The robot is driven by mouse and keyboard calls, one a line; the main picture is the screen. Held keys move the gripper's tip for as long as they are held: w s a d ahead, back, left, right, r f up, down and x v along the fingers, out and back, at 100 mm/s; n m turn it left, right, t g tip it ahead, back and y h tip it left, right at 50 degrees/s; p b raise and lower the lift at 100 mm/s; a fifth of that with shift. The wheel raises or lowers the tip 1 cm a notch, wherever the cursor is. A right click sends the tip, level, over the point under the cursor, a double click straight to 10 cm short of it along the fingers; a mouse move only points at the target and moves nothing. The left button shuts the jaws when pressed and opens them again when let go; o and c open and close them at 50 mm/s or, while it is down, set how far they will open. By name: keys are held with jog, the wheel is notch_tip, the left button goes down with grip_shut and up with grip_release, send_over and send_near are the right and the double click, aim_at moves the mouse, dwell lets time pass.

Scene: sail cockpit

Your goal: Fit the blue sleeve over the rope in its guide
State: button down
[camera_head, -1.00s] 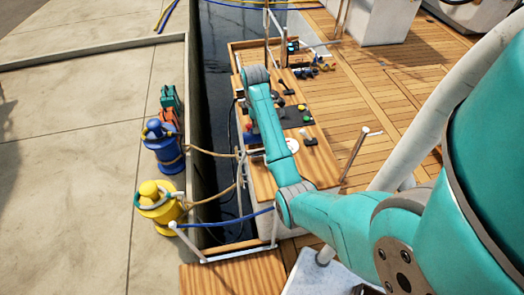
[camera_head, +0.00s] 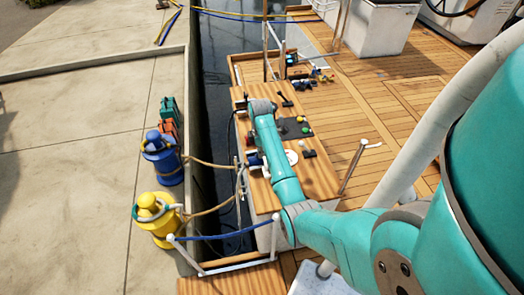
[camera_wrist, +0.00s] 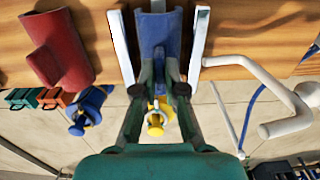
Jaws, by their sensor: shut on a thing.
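The blue sleeve (camera_wrist: 159,40) is a half-round trough shape, seen at the top middle of the wrist view. My gripper (camera_wrist: 160,82) is shut on its near end. A pale upright bar stands on each side of the sleeve, the left bar (camera_wrist: 121,46) and the right bar (camera_wrist: 199,46); these look like the guide. A small blue piece, probably the sleeve (camera_head: 254,160), shows left of my forearm in the head view. The rope in the guide cannot be made out clearly, and whether the sleeve touches it cannot be told.
A red half-round sleeve (camera_wrist: 57,50) lies left of the guide. A blue bollard (camera_head: 162,160) and a yellow bollard (camera_head: 156,217) stand on the quay. A white rail (camera_wrist: 262,85) is at right.

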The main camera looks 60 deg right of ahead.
jog(key=shift+f, duration=0.15)
jog(key=c, duration=1.2)
grip_release()
jog(key=shift+c, duration=0.2)
